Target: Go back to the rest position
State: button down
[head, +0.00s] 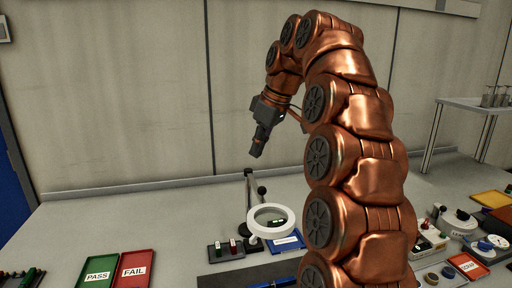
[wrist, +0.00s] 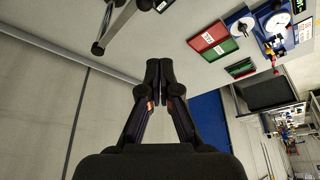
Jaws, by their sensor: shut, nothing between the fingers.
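My gripper (head: 256,153) is raised above the workbench in the head view, pointing down, with the copper arm arched over it. In the wrist view my gripper (wrist: 159,64) has its two dark fingers together at the tips, shut with nothing between them. In the head view it is apart from the bench and everything on it, in front of the back wall panels. The drum pump cannot be made out in these frames.
A white ring lamp (head: 271,221) on a stand is below my gripper. A green PASS tray (head: 100,270) and a red FAIL tray (head: 135,268) lie at the front left. Gauges and small parts crowd the right side. The bench's left part is mostly clear.

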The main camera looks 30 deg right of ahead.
dwell(0.4)
jog(key=s+a+f+m+g, duration=0.3)
jog(key=s+a+f, duration=0.75)
jog(key=s, duration=0.25)
jog(key=s+a+f+m+g+h, duration=0.1)
jog(key=s+f, duration=0.7)
jog(key=s, duration=0.2)
jog(key=s+f+m+g+h+p, duration=0.1)
jog(key=s+f+m, duration=0.1)
jog(key=s+f, duration=0.6)
jog(key=s, duration=0.3)
jog(key=shift+s+a+m, duration=0.3)
jog(key=shift+a, duration=0.1)
